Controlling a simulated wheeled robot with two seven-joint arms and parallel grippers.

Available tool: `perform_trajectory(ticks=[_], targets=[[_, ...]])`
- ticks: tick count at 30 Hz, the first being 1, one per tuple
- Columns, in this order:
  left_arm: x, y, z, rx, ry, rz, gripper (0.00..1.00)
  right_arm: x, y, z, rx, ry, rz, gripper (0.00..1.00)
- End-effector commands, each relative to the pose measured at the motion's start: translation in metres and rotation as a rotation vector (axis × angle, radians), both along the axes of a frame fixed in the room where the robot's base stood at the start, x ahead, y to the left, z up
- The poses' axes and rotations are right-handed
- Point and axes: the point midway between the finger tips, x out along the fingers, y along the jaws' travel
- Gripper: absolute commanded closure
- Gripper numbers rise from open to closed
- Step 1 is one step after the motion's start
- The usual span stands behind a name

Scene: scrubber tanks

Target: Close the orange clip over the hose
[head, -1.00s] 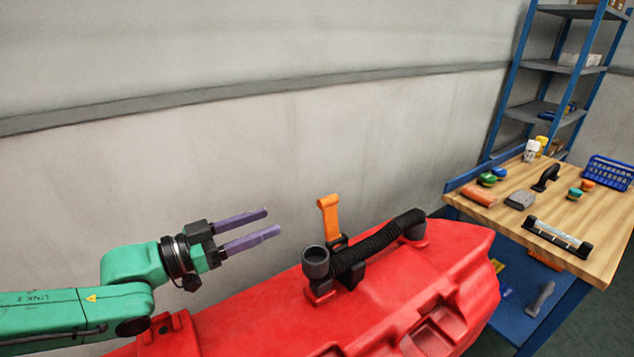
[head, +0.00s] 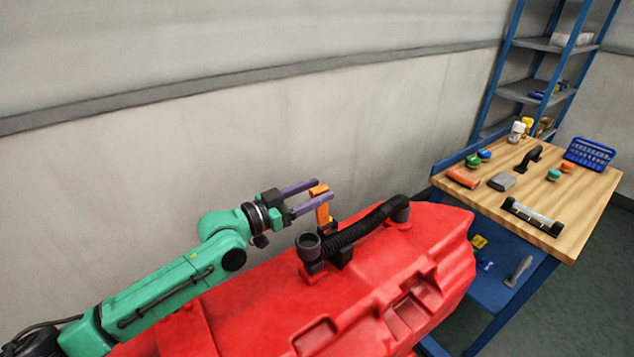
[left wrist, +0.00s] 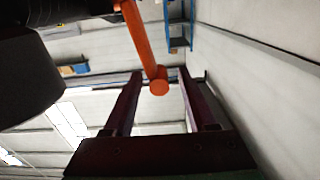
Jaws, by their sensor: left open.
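The orange clip (head: 323,206) stands upright and open beside the black ribbed hose (head: 365,228) on the red tank (head: 400,265). My left gripper (head: 323,194) is open, with its two purple fingers on either side of the clip's upper end. In the left wrist view the orange clip (left wrist: 148,45) reaches down so that its rounded end lies between the fingertips of my left gripper (left wrist: 157,78). Whether a finger touches it I cannot tell. My right gripper is not in view.
A wooden workbench (head: 590,215) with brushes, a grey block, a blue basket (head: 589,154) and other small items stands at the right. A blue shelf rack (head: 500,95) is behind it. The grey wall (head: 200,150) runs close behind the tank.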

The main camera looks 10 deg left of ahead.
Motion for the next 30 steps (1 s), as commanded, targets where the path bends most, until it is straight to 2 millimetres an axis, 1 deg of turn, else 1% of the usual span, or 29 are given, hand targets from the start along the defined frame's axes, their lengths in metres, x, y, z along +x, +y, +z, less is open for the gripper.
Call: perform_trajectory(ticks=[1, 3, 9, 10, 11, 12, 14, 30], targets=[[0.0028, -0.0035, 0.0015, -0.001, 0.001, -0.001, 0.43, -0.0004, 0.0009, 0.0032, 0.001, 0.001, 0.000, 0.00], [0.0044, -0.0058, 0.0002, 0.001, 0.000, -0.002, 0.43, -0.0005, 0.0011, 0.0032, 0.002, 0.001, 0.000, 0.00], [0.0046, -0.0058, -0.0011, 0.001, 0.000, -0.001, 0.43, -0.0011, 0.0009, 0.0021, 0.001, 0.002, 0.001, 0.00], [0.0046, -0.0058, -0.0011, 0.001, 0.000, -0.001, 0.51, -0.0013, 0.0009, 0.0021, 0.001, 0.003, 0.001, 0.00], [0.0046, -0.0058, -0.0011, 0.001, 0.000, -0.001, 0.62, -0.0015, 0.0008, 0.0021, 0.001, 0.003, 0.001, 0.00], [0.0046, -0.0057, -0.0011, 0.001, 0.000, -0.001, 0.77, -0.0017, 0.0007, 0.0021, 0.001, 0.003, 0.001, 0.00], [0.0046, -0.0056, -0.0011, 0.001, 0.000, -0.001, 1.00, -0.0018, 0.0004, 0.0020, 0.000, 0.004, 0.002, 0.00], [0.0045, -0.0054, -0.0011, 0.001, 0.000, -0.001, 1.00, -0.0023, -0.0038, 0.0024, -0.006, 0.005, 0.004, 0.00]])
